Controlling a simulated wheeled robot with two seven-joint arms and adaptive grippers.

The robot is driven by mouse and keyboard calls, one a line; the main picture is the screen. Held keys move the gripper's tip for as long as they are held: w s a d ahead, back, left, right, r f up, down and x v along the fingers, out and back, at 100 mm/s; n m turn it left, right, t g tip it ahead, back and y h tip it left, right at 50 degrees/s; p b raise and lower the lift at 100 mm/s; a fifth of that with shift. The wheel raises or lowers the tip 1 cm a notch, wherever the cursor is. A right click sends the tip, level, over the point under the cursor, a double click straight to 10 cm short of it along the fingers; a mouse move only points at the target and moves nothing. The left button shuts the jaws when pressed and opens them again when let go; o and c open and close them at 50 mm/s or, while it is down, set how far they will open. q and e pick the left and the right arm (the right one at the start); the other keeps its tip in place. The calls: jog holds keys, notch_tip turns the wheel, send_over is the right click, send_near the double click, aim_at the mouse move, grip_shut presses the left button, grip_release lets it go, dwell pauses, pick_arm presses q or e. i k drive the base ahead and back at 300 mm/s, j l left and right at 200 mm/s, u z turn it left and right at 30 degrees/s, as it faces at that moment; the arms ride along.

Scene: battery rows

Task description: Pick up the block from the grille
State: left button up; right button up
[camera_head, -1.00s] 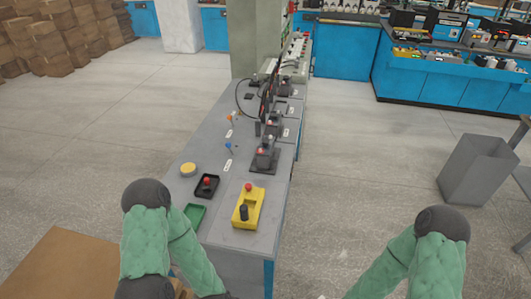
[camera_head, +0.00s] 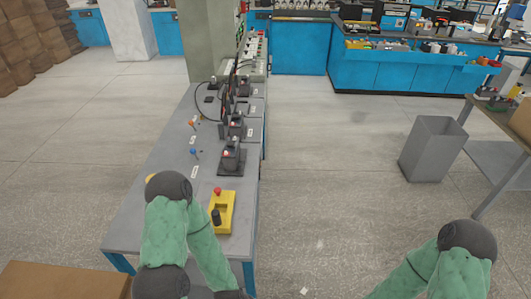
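I cannot make out a block or a grille in this view. My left arm (camera_head: 165,235) comes in at the bottom left, in front of the near end of the grey table. My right arm (camera_head: 430,275) is at the bottom right over the floor. Both grippers are below the bottom edge of the picture, so what they hold cannot be seen.
The long grey table (camera_head: 150,205) bears a yellow control box (camera_head: 228,212), dark devices (camera_head: 231,158) and small tools. A grey bin (camera_head: 432,150) stands right, beside another table (camera_head: 500,160). A cardboard box (camera_head: 60,282) is bottom left.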

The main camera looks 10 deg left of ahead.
aim_at(231, 151)
jog(key=i+z, duration=0.4)
jog(key=i, duration=1.4)
jog(key=i+l+u, duration=0.1)
jog(key=i, duration=0.55)
jog(key=i+l, duration=0.1)
jog(key=i, duration=0.6)
jog(key=u, duration=0.05)
